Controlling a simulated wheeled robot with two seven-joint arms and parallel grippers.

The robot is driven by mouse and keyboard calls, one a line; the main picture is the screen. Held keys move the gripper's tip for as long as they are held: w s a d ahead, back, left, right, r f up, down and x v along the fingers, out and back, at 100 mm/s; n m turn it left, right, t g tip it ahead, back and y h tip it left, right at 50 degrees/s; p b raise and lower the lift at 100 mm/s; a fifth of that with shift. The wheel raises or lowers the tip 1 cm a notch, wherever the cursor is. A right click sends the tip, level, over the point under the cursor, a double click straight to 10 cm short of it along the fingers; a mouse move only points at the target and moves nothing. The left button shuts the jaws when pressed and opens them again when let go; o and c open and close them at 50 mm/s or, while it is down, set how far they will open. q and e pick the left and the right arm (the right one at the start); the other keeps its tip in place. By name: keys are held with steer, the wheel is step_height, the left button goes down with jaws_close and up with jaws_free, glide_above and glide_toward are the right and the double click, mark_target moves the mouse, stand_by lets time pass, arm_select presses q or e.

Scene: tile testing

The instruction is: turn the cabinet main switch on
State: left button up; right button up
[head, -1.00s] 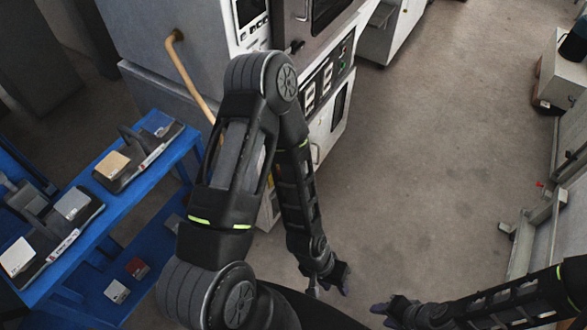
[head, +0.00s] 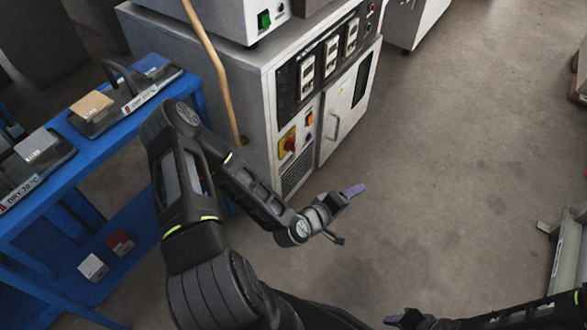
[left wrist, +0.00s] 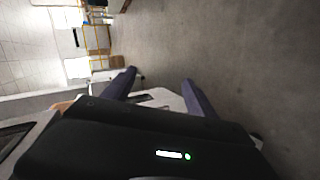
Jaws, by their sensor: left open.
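The main switch (head: 289,143), a red knob on a yellow plate, is on the lower front of the white-grey cabinet (head: 262,95) in the head view. Its knob position is too small to tell. My left gripper (head: 349,213) is open and empty, in front of the cabinet, below and to the right of the switch and apart from it. Its two spread fingers also show in the left wrist view (left wrist: 160,92), where I cannot make out the switch. My right gripper (head: 403,318) is at the bottom edge, partly cut off; its jaw state is unclear.
A wooden stick (head: 213,70) leans at the cabinet's side. Open floor (head: 440,150) lies to the right.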

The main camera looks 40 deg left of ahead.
arm_select(q)
steer(key=w+a+f+n+t+y+b, duration=0.25)
steer(key=a+n+y+b, duration=0.25)
steer(key=a, duration=0.7)
steer(key=n+t+y+b, duration=0.1)
steer(key=n+y+b, duration=0.2)
steer(key=n+y, duration=0.15)
glide_toward(293, 148)
steer(key=x, duration=0.3)
steer(key=shift+m, duration=0.25)
arm_select(e)
step_height(293, 148, down, 12)
steer(key=shift+w+d+r, duration=0.25)
steer(key=shift+w+d, duration=0.05)
steer(key=shift+w, duration=0.1)
arm_select(q)
steer(key=b+x, duration=0.2)
steer(key=x, duration=0.4)
steer(key=shift+w, duration=0.15)
steer(key=shift+w+a, duration=0.3)
steer(key=shift+w, duration=0.35)
arm_select(e)
step_height(293, 148, down, 2)
steer(key=shift+w+f, duration=0.15)
arm_select(q)
steer(key=c, duration=1.4)
